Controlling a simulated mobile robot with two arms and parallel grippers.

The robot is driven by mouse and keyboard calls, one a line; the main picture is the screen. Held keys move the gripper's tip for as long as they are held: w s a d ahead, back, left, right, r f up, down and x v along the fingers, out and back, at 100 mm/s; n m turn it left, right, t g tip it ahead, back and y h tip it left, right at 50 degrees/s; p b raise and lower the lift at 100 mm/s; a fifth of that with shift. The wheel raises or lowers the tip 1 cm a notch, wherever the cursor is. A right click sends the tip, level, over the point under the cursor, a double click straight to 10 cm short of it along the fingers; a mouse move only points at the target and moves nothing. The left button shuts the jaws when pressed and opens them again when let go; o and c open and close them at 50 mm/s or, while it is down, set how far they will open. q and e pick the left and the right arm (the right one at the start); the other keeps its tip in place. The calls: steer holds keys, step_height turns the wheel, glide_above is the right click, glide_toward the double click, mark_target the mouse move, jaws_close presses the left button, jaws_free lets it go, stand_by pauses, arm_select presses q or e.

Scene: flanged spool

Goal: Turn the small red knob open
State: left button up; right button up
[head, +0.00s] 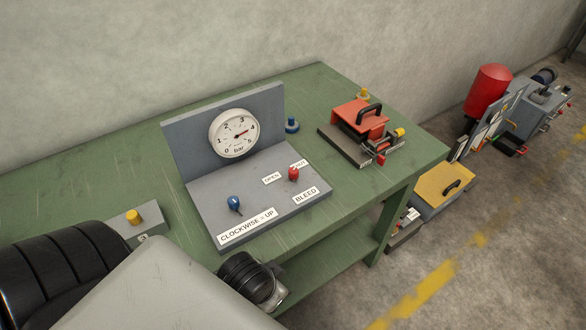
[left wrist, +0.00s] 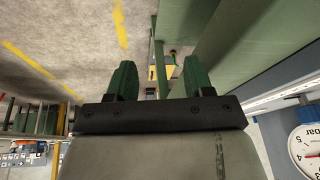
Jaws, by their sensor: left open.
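The small red knob (head: 293,174) stands on the flat base of a grey panel (head: 262,172) on the bench. The red knob is not visible there. My right gripper is not in view.
A red clamp fixture (head: 361,118) with a black handle stands right of the panel on the green bench (head: 345,205). A blue knob-like item (head: 292,125) is behind the panel. A grey box with a yellow button (head: 133,216) is at left. Bench in front of the fixture is clear.

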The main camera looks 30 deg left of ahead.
arm_select(q)
steer(key=w+d+r+m+t, duration=0.1)
steer(key=w+r+m+t, duration=0.2)
steer(key=w+r+t, duration=0.55)
steer(key=w+d+r+m+t, duration=0.1)
steer(key=w+r+m+t, duration=0.4)
steer(key=w, duration=0.6)
steer(key=w+d+r+m+h, duration=0.3)
steer(key=d+r+m+h, duration=0.65)
steer(key=m+h, duration=0.2)
steer(key=m+g+y, duration=1.2)
steer(key=m+g, duration=0.5)
steer(key=g, duration=0.1)
glide_above(293, 170)
steer(key=shift+n+h, duration=0.25)
step_height(293, 170, down, 7)
steer(key=shift+f, duration=0.5)
step_height(293, 170, down, 10)
steer(key=shift+r+p, duration=0.1)
steer(key=shift+p, duration=1.05)
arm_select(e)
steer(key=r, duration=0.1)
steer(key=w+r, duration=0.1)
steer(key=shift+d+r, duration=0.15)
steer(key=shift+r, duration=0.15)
